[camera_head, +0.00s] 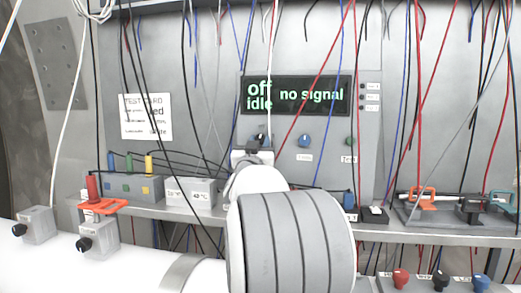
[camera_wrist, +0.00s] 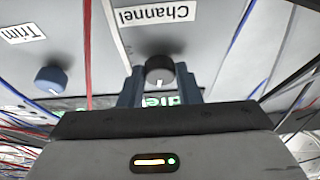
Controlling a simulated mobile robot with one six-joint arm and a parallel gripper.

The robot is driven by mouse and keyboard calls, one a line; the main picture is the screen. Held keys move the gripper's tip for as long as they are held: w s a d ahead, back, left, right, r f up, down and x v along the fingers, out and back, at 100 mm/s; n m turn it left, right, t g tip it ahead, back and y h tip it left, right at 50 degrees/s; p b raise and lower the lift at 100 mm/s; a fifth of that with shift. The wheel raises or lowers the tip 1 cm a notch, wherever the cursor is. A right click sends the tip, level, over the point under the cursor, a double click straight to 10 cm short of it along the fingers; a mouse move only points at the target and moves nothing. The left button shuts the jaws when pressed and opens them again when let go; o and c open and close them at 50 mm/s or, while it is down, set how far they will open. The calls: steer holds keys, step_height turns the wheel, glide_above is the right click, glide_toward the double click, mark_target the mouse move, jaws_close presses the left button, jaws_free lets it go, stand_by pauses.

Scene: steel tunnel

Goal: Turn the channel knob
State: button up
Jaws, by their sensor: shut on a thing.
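The channel knob (camera_wrist: 159,70) is dark with a white pointer line. It sits on the grey panel by a "Channel" label (camera_wrist: 155,14) in the wrist view, which is upside down. My gripper (camera_wrist: 159,82) has one blue-grey finger on each side of the knob and is shut on it. In the head view my arm hides most of my gripper (camera_head: 252,153), and only the dark top of the knob (camera_head: 258,138) shows above it. The display (camera_head: 295,95) above reads "off", "idle" and "no signal" in green.
A blue trim knob (camera_head: 304,140) and a green knob (camera_head: 349,141) are to the right on the panel. Red, blue, black and white cables hang around. The shelf holds a grey box (camera_head: 135,186) with coloured plugs and clamp fixtures (camera_head: 425,200).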

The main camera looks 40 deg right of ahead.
steer(key=shift+w+a+m+g+h+b, duration=0.1)
steer(key=shift+m+g+h+b, duration=0.4)
steer(key=shift+m, duration=0.8)
steer(key=shift+m+g+h+b, duration=0.15)
steer(key=shift+m+g, duration=0.6)
steer(key=shift+m, duration=0.55)
steer(key=shift+w+a+m+g+h+b, duration=0.1)
steer(key=shift+m+g+h+b, duration=0.2)
steer(key=shift+m+g, duration=0.7)
steer(key=shift+r+m, duration=0.1)
steer(key=shift+m, duration=0.4)
steer(key=shift+s+d, duration=0.1)
steer(key=o, duration=1)
steer(key=shift+c, duration=0.2)
steer(key=b+v, duration=0.1)
steer(key=v, duration=0.7)
steer(key=shift+d, duration=0.15)
